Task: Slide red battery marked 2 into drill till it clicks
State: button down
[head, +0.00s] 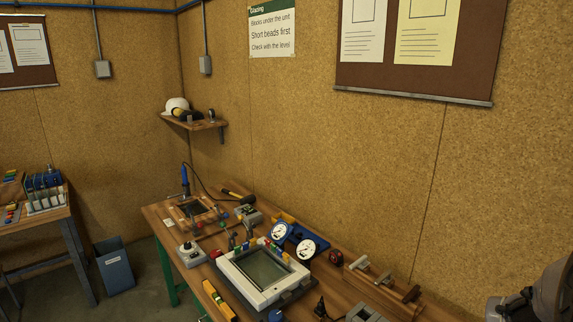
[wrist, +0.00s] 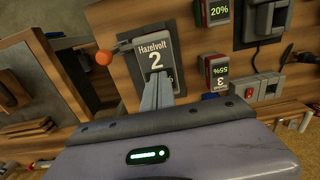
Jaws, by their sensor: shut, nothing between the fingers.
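In the wrist view, a grey-faced block marked "Hazelvolt 2" (wrist: 156,50) stands just beyond my gripper. Only part of a green percent display shows at its lower edge, and I cannot see any red on it. My gripper (wrist: 158,80) is shut and empty, its fingers overlapping the lower part of the block in the picture. I cannot tell whether they touch it. A red battery marked 3 (wrist: 216,72) with a green 55% display is to the right. I cannot make out the drill in either view.
The head view shows a crowded bench with a white frame (head: 262,270) and gauges.

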notch_tip(320, 180, up, 7)
jog(key=p, duration=0.4)
jog(key=shift+f+p, duration=0.15)
jog(key=shift+p, duration=0.25)
